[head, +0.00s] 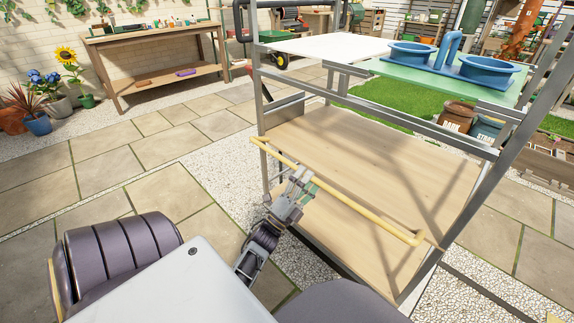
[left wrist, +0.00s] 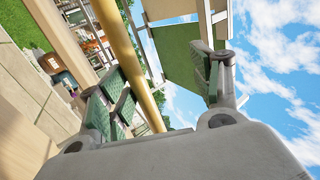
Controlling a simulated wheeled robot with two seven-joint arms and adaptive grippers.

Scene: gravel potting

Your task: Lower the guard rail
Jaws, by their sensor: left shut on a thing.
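The guard rail (head: 362,207) is a yellow bar across the near side of a metal-framed shelf rack, in front of its wooden shelf. It slopes in the head view from upper left to lower right. My left gripper (head: 299,186) is at the rail's left half and is shut on it. In the left wrist view the yellow rail (left wrist: 131,62) runs between the two green-padded fingers (left wrist: 165,85). My right gripper is out of view.
The rack's upper wooden shelf (head: 375,160) is bare. Above it a green board (head: 400,72) carries a blue two-ring holder (head: 452,65). A workbench (head: 150,55) and flower pots (head: 37,124) stand at the back left. Paving to the left is clear.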

